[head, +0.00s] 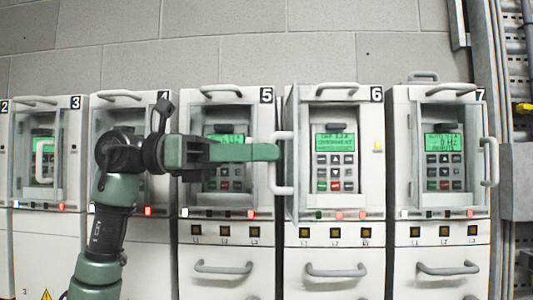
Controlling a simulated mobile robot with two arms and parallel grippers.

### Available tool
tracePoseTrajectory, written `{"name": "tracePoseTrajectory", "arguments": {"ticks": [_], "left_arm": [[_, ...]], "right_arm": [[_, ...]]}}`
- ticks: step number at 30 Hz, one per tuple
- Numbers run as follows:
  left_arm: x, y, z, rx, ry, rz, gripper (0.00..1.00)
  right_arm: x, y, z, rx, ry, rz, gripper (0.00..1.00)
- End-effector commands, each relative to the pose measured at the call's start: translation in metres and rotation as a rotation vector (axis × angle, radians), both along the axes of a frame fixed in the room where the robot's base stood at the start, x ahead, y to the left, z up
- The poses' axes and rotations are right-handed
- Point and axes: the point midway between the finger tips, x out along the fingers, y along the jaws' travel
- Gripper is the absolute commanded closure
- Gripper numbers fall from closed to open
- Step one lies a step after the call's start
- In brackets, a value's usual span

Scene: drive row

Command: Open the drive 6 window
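Drive 6 (307,212) is the cabinet labelled 6, right of the middle. Its window (291,200) looks slightly ajar, its left edge standing out toward me. The window's pale vertical handle (281,191) is on that left edge. My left gripper (272,152) reaches in from the left across drive 5, its green fingers pointing right. The fingertip overlaps the handle's bar and hides part of it. The fingers are seen edge-on, so I cannot tell whether they grip the bar. My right gripper is not in view.
Drive 5 (187,200) stands to the left, partly hidden behind my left gripper. Drive 7 (398,200) stands to the right, with its window handle (493,162) sticking out. Drawer handles (337,271) run along the lower fronts. Metal racking (515,180) is at the far right.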

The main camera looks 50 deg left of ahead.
Motion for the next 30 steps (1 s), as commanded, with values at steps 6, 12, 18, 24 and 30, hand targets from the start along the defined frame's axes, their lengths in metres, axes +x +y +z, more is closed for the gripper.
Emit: {"name": "tracePoseTrajectory", "arguments": {"ticks": [6, 12, 18, 24, 30], "left_arm": [[-0.027, 0.029, -0.001, -0.002, -0.002, 0.005, 0.81], [-0.045, 0.045, 0.001, 0.000, -0.004, 0.002, 0.81], [-0.049, 0.048, 0.002, 0.001, -0.006, 0.001, 0.81], [-0.049, 0.048, 0.002, 0.001, -0.006, 0.000, 0.81], [-0.049, 0.048, 0.002, 0.001, -0.006, 0.000, 0.81]], "right_arm": [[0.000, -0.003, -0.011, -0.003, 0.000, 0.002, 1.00], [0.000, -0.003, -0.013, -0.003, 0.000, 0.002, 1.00], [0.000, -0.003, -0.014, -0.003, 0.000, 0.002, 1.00], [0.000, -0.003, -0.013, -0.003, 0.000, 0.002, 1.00], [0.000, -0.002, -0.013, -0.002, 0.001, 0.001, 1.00]]}}
